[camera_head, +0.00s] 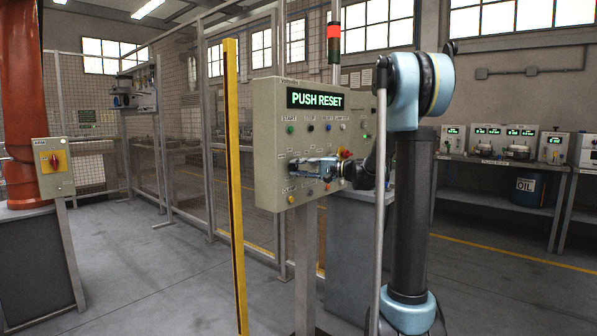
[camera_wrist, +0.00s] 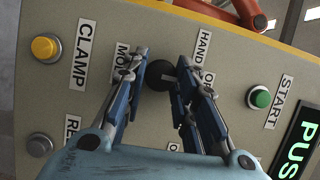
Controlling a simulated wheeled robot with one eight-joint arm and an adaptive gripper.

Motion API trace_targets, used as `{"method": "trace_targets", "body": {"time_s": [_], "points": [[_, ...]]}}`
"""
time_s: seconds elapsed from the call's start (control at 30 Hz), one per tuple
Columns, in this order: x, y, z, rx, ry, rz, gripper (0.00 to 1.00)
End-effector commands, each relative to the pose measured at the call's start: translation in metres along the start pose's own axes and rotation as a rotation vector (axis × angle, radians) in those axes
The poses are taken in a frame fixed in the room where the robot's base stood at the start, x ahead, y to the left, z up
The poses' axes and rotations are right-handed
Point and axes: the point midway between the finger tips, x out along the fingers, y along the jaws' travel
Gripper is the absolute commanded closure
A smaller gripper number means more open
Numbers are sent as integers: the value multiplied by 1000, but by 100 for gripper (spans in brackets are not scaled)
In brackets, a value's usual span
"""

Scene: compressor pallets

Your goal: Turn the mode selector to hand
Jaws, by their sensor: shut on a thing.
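The mode selector is a round black knob (camera_wrist: 158,75) on the beige control panel (camera_wrist: 250,50), near the partly covered labels reading MO and HAND in the wrist view. My gripper (camera_wrist: 161,62) has its two blue and grey fingers on either side of the knob, shut on it. The knob's pointer is not clear, so I cannot tell which position it is at. In the head view my gripper (camera_head: 296,166) reaches from the right to the front of the control box (camera_head: 266,135), and it hides the knob.
A yellow CLAMP button (camera_wrist: 46,47) and a green START button (camera_wrist: 259,97) flank the fingers. A grey button (camera_wrist: 40,145) is at lower left. The display (camera_head: 315,99) reads PUSH RESET. A yellow post (camera_head: 236,190) stands left of the box, before mesh fencing.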

Motion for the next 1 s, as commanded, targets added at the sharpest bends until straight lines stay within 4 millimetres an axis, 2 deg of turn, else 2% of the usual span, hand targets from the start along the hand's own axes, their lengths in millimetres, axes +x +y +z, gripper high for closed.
{"method": "trace_targets", "body": {"time_s": [0.27,1.0], "points": [[0,2,2,-75,-2,38,97],[0,-1,3,-592,-4,250,97]]}}
